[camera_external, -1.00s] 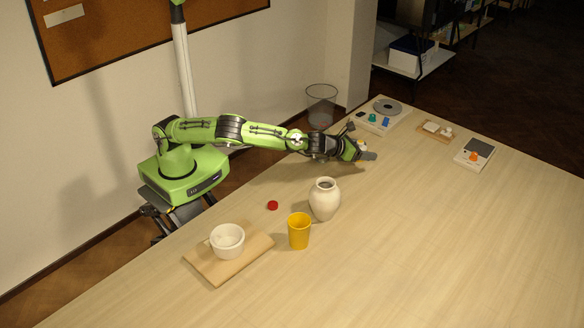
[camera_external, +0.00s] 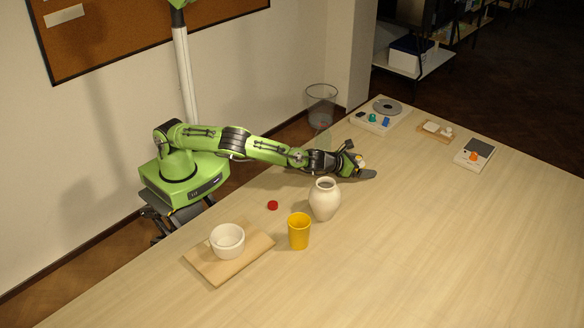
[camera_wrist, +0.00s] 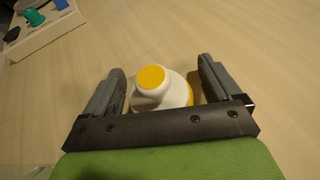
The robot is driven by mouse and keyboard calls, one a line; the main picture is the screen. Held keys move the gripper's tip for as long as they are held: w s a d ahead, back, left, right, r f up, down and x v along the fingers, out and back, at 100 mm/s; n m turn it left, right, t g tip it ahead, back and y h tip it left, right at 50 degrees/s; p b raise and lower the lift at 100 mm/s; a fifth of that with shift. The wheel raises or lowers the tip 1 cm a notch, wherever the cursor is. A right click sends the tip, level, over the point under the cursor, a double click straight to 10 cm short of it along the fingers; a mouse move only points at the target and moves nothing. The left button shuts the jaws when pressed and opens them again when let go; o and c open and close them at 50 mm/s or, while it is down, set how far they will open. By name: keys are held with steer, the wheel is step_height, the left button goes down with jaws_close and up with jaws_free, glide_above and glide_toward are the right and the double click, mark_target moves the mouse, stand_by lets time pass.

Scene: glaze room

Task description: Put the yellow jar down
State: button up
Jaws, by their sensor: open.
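The yellow jar (camera_wrist: 176,92) is white with a yellow top and a yellow band low on its side. In the wrist view it sits between the two fingers of my gripper (camera_wrist: 161,70). The fingers are spread, with a gap at each side of the jar. In the external view my gripper (camera_external: 363,162) is low over the table beyond the white vase, and only a small part of the jar (camera_external: 361,159) shows between the fingers. The jar appears to stand on the table, but its underside is hidden.
A white vase (camera_external: 324,201) stands close in front of my gripper. A yellow cup (camera_external: 299,232), a red disc (camera_external: 272,205) and a board (camera_external: 213,273) with a white bowl (camera_external: 227,240) are nearer. A panel with colored knobs (camera_external: 362,124) lies behind.

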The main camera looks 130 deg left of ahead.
steer(key=shift+d+r, duration=0.15)
steer(key=shift+r, duration=0.1)
steer(key=p+v, duration=0.1)
steer(key=v, duration=1)
steer(key=shift+s+d+r, duration=0.2)
steer(key=shift+d, duration=0.05)
